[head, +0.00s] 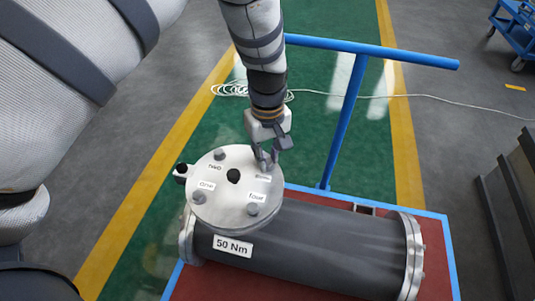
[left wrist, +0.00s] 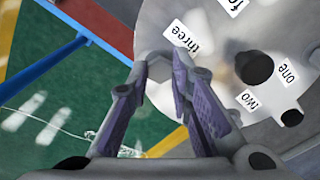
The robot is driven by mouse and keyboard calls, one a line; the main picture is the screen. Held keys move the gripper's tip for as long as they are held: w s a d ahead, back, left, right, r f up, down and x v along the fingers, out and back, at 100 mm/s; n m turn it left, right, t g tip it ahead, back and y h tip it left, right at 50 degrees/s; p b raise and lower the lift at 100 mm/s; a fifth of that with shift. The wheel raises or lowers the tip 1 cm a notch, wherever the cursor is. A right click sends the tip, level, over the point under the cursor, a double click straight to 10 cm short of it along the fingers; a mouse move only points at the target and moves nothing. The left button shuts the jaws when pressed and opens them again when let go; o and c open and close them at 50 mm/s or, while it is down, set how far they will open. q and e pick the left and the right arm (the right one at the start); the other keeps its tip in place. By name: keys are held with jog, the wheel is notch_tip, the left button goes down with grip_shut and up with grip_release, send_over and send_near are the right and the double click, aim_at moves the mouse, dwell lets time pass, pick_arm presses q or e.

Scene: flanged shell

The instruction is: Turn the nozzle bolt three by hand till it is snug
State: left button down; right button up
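The round grey cover plate (head: 233,215) of the flanged shell has labelled bolts around a dark centre hole (head: 233,176). It also shows in the left wrist view (left wrist: 215,75). The label "three" (left wrist: 187,38) lies beside my left gripper (head: 265,160). In the left wrist view, my left gripper's fingers (left wrist: 160,65) point down at the plate's rim and stand on both sides of a grey bolt head, nozzle bolt three, appearing to touch it. The fingers hide most of this bolt in the head view. My right gripper is not in view.
The dark cylindrical shell (head: 325,245), labelled "50 Nm" (head: 233,246), lies under the plate on a red cart top with a blue frame. A blue handle bar (head: 350,120) rises behind. Other bolts (head: 252,209) stand on the plate. A white cable lies on the floor.

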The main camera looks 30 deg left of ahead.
pick_arm(q)
jog(key=shift+m, duration=0.4)
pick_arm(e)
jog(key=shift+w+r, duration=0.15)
pick_arm(q)
jog(key=shift+r+m+p, duration=0.1)
jog(key=shift+m+p, duration=0.4)
jog(key=shift+m, duration=0.6)
jog(key=m, duration=0.3)
jog(key=shift+m+p, duration=0.3)
jog(key=shift+p, duration=0.1)
jog(key=m, duration=0.3)
jog(key=shift+m, duration=0.3)
jog(key=shift+w+m+p, duration=0.1)
jog(key=shift+m+p, duration=0.3)
jog(key=shift+m, duration=1.4)
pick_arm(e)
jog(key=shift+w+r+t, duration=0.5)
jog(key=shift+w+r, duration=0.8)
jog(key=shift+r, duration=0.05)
pick_arm(q)
jog(key=shift+m, duration=0.3)
jog(key=c, duration=1.7)
grip_release()
jog(key=shift+o, duration=1.3)
